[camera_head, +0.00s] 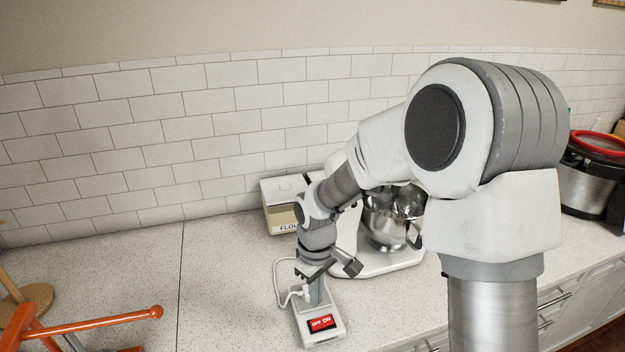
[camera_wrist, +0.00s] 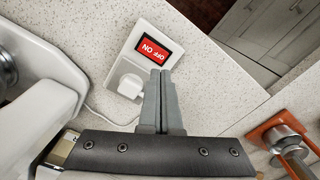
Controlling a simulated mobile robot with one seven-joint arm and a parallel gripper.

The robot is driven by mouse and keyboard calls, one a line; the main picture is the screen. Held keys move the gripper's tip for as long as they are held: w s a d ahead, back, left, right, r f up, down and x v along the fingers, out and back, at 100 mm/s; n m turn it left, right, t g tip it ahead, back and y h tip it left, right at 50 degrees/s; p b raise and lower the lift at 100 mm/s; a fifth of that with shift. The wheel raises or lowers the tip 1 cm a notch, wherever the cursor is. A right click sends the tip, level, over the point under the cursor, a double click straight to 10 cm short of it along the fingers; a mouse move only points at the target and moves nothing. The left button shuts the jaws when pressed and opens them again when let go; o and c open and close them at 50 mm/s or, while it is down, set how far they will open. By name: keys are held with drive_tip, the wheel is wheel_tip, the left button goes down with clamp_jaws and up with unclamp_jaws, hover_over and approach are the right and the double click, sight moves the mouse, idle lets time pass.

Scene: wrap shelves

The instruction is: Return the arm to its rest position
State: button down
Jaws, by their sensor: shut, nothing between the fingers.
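My arm reaches out over the counter from the column at the right in the head view. My gripper (camera_head: 317,300) points down at a white power strip (camera_head: 318,330) with a red OFF/ON switch. In the wrist view my gripper (camera_wrist: 161,75) has its two fingers together with nothing between them. The power strip also shows there (camera_wrist: 140,75), with its red switch (camera_wrist: 155,51) just beyond the fingertips. Whether the fingertips touch the strip I cannot tell.
A white stand mixer (camera_head: 385,262) with a steel bowl stands close behind my forearm. A flour box (camera_head: 281,218) stands against the tiled wall. An orange-handled rack (camera_head: 90,326) is at the lower left. A steel cooker (camera_head: 588,185) is at the right.

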drive_tip(key=s+d+r+m+t, duration=0.25)
drive_tip(key=s+d+r, duration=0.25)
drive_tip(key=r, duration=0.4)
drive_tip(key=s+d+r+m+t, duration=0.1)
drive_tip(key=s+d+r+m, duration=0.4)
drive_tip(key=r, duration=0.4)
drive_tip(key=s+d+r+m+t, duration=0.1)
drive_tip(key=s+d+r+t, duration=0.1)
drive_tip(key=s, duration=0.6)
drive_tip(key=shift+s+d+r+m, duration=0.2)
drive_tip(key=shift+s+r+m, duration=0.1)
drive_tip(key=shift+s+m, duration=0.05)
